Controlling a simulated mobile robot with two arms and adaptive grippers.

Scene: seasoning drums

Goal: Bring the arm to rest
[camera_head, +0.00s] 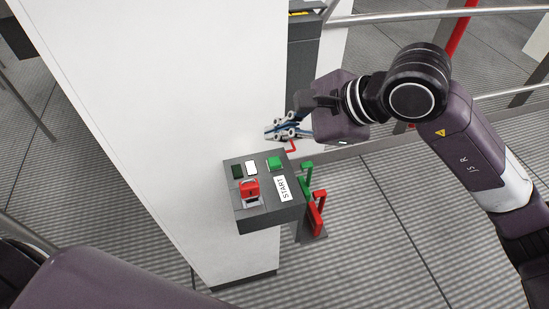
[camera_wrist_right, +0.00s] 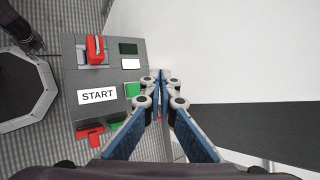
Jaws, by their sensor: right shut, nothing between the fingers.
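My right arm (camera_head: 470,150) comes in from the right in the head view. Its gripper (camera_head: 272,132) points left, just beyond the far edge of the control box and close to the white column. In the right wrist view the right gripper (camera_wrist_right: 160,78) is shut and empty, with its blue-padded fingers meeting. The fingertips are beside the control box, near the green button, and I cannot tell any contact. Part of my left arm shows at the bottom left of the head view, but its gripper is out of view.
The grey control box (camera_head: 270,215) carries a START label (camera_head: 283,188), a green button (camera_head: 275,163) and a red switch (camera_head: 250,187). A white column (camera_head: 180,120) stands beside it. Red and green levers (camera_head: 317,212) stand below right. Metal rails (camera_head: 400,16) run behind.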

